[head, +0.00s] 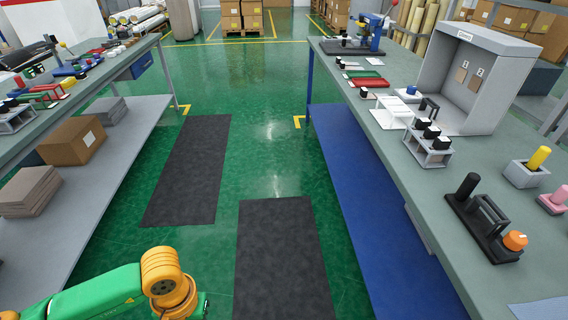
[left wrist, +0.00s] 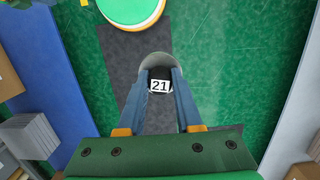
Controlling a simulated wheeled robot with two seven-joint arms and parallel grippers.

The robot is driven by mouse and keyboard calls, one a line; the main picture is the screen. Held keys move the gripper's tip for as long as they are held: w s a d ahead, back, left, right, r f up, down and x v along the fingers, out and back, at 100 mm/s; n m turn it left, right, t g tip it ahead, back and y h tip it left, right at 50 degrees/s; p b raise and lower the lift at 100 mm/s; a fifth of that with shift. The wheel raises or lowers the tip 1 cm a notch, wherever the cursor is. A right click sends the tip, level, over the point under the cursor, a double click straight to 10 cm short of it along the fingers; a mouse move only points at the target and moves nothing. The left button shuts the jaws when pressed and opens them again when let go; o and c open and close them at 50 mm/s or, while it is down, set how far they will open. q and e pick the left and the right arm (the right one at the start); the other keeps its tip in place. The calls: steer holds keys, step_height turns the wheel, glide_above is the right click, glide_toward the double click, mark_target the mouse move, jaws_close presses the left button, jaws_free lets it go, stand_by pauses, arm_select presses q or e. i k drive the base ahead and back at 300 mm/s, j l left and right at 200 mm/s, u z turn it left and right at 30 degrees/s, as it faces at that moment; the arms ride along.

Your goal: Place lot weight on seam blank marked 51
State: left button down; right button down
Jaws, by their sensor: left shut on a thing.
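In the left wrist view my left gripper (left wrist: 160,90) is shut on a grey, round-edged piece (left wrist: 158,60) with a dark middle. A white label on this held piece reads 21. The floor and a dark mat lie below it. In the head view my green and orange left arm is at the bottom left, and its gripper is out of the frame. My right gripper is in neither view. I cannot make out a seam blank marked 51 in either view.
The right bench (head: 405,150) carries a grey booth (head: 462,80), a rack (head: 428,150) with black-topped pieces, a black stand (head: 483,228) and a grey block (head: 525,173) with a yellow cylinder. The left bench (head: 100,75) is cluttered. The green aisle between has dark mats (head: 283,260).

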mark_target(375, 96)
steer(key=i+j+z, duration=0.1)
steer(key=i+z, duration=0.35)
steer(key=i+j+z, duration=0.25)
steer(key=i+z, duration=0.2)
steer(key=i+j+z, duration=0.7)
steer(key=j+z, duration=0.2)
steer(key=i+j+z, duration=0.2)
steer(key=j+z, duration=0.25)
steer(key=j, duration=0.2)
